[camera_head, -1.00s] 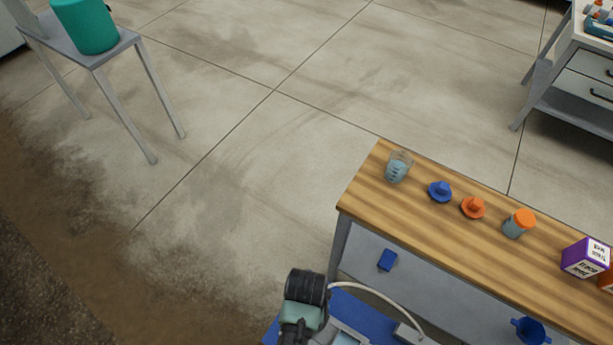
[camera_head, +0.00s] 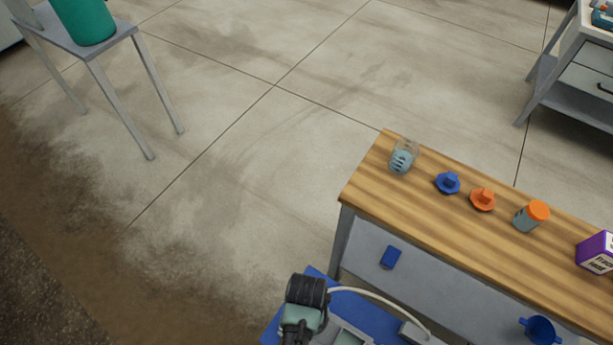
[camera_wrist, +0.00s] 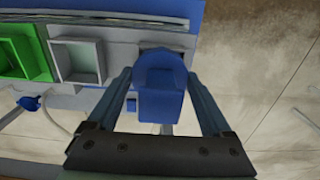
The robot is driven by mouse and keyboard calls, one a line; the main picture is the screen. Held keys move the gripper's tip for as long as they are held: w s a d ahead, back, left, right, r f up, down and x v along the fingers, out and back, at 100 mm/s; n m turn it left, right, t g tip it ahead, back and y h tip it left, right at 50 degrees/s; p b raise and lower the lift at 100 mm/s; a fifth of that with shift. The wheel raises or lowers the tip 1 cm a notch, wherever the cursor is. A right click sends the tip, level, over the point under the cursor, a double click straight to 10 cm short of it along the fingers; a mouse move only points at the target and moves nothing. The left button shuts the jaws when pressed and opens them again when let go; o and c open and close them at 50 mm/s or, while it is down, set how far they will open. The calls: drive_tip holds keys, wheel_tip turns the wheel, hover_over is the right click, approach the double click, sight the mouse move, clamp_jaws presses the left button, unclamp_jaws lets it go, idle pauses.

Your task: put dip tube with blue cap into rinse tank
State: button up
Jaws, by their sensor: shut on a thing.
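In the wrist view my gripper (camera_wrist: 162,88) is shut on a blue capped piece (camera_wrist: 161,88), which looks like the blue cap of the dip tube. The cap sits between both fingers. The tube itself is hidden from this angle. In the head view my gripper and the cap are not in sight. A teal-green cylindrical tank (camera_head: 84,20) stands on a grey metal stand at the top left, its top cut off by the frame. It may be the rinse tank, but no label can be read. It is well apart from my arm.
A wooden-topped bench (camera_head: 440,227) at right holds a clear beaker (camera_head: 403,158), a blue cap (camera_head: 447,183), an orange cap (camera_head: 482,199), an orange-lidded jar (camera_head: 531,216) and a purple box (camera_head: 597,252). A grey drawer cabinet (camera_head: 580,75) stands top right. Concrete floor between stand and bench is clear.

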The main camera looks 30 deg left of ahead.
drive_tip(key=o, duration=1.2)
wheel_tip(320, 180, up, 13)
drive_tip(key=shift+r+p, duration=0.1)
drive_tip(key=shift+p, duration=0.55)
